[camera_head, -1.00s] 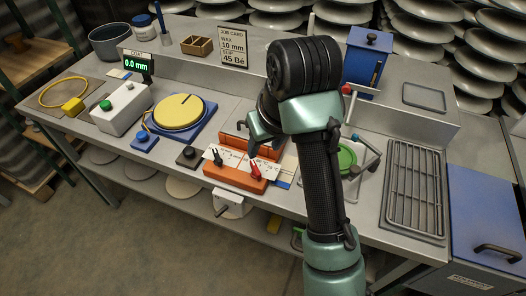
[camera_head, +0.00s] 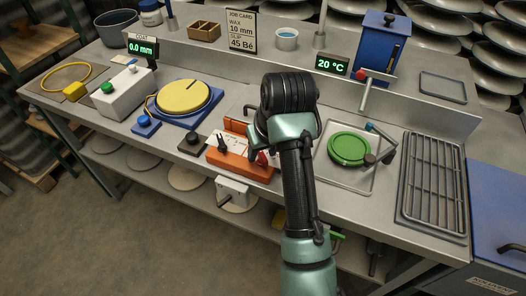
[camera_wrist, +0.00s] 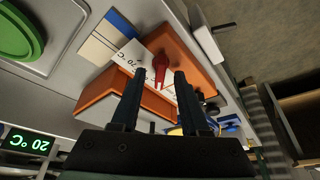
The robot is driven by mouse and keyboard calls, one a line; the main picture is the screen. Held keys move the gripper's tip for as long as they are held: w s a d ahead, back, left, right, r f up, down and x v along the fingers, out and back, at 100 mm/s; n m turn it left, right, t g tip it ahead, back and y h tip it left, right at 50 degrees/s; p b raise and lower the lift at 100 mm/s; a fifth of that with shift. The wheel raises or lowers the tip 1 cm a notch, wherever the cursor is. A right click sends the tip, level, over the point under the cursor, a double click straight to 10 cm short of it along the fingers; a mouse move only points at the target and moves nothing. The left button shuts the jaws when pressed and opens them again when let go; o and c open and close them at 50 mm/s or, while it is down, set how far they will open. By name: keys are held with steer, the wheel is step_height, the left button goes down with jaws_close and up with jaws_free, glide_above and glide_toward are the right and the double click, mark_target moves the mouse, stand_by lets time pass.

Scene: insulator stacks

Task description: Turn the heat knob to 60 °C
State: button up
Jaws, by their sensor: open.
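In the head view the red knob (camera_head: 262,158) shows at the right end of the orange box (camera_head: 228,163), partly covered by my arm. My gripper (camera_wrist: 160,74) is open; in the wrist view its two dark fingers point at the knob, one to each side in the picture. Contact cannot be told. The fingers are mostly hidden in the head view. A green display (camera_head: 332,66) reads 20 °C, also in the wrist view (camera_wrist: 27,142).
A black lever (camera_head: 222,144) stands on the same orange box. A green round lid (camera_head: 349,149) is to the right, then a wire rack (camera_head: 433,187). A yellow turntable (camera_head: 184,97) and a white box with a green button (camera_head: 122,93) are left. A blue tank (camera_head: 379,50) stands behind.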

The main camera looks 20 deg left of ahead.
steer(key=shift+c, duration=0.2)
jaws_close()
steer(key=shift+r+p, duration=0.1)
steer(key=shift+p, duration=0.4)
steer(key=shift+r+m+p, duration=0.15)
steer(key=shift+m+p, duration=0.45)
steer(key=shift+p, duration=0.3)
steer(key=m+h+p, duration=0.1)
steer(key=m+p, duration=0.1)
steer(key=p, duration=0.2)
steer(key=shift+s+a+r+t, duration=0.1)
steer(key=shift+a+t, duration=0.05)
steer(key=shift+t, duration=0.25)
steer(key=m+h+p, duration=0.1)
steer(key=m+p, duration=0.2)
steer(key=shift+p, duration=0.4)
steer(key=shift+f+m+h+p, duration=0.3)
steer(key=shift+m+h+p, duration=0.2)
steer(key=shift+m+p, duration=0.6)
steer(key=shift+m+t, duration=0.3)
